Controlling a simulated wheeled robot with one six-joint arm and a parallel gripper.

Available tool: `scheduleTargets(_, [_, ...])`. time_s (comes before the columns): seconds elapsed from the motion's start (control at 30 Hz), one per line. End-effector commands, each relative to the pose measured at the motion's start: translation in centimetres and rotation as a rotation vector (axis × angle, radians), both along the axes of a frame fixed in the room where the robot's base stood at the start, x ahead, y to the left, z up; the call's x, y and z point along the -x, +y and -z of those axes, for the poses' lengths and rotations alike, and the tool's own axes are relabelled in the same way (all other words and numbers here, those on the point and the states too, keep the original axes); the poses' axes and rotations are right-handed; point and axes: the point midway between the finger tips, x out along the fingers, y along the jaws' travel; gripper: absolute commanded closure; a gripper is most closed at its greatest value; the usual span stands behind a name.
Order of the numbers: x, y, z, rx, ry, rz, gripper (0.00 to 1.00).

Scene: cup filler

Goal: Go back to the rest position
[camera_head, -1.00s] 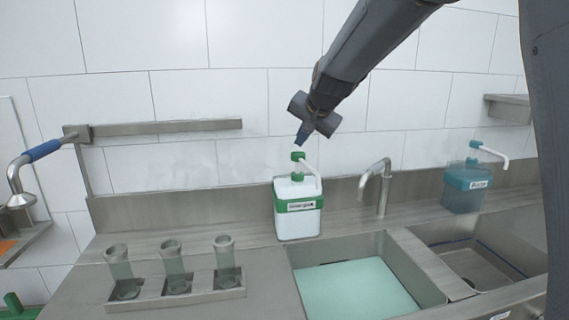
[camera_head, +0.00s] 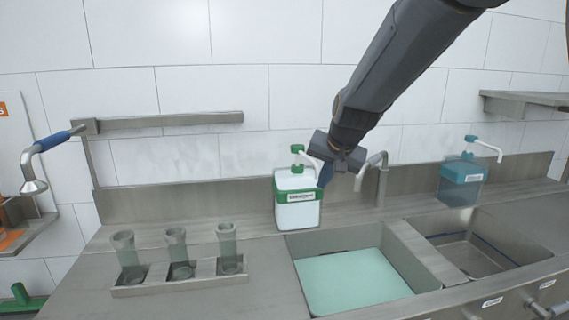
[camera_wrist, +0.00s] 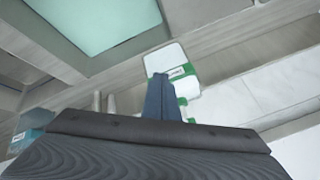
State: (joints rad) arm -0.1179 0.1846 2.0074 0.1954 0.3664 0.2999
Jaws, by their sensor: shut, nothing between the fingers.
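My gripper (camera_head: 325,174) hangs from the dark arm just right of the white soap bottle (camera_head: 298,208), overlapping its right edge in the head view. Its fingers are shut with nothing between them; they also show in the wrist view (camera_wrist: 162,98), in front of the white bottle (camera_wrist: 172,60). The bottle has a green label band and a green pump. I cannot tell whether the fingers touch the bottle.
A basin of pale green liquid (camera_head: 352,281) lies in front. A metal faucet (camera_head: 382,182) stands behind it. A blue dispenser (camera_head: 463,184) is at the right. Three glasses stand in a metal rack (camera_head: 205,283) at the left. A spray handle (camera_head: 34,165) hangs far left.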

Motion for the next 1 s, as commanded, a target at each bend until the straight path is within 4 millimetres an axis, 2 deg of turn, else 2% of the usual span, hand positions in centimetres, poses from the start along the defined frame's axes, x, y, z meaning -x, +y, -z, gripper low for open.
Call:
scheduleTargets(0.17, [6.9,-3.1,6.4,0.093,0.119,-0.073,1.0])
scheduleTargets(0.3, [14.3,-5.9,11.9,0.172,0.238,-0.161,1.0])
scheduleTargets(0.4, [19.2,-7.3,14.9,0.211,0.313,-0.22,1.0])
scheduleTargets(0.5, [23.0,-8.2,16.9,0.236,0.369,-0.268,1.0])
scheduleTargets(0.6, [25.5,-8.7,18.1,0.25,0.405,-0.299,1.0])
scheduleTargets(0.7, [26.6,-9.0,18.5,0.257,0.42,-0.314,1.0])
scheduleTargets(1.0, [26.7,-9.0,18.6,0.258,0.422,-0.317,1.0])
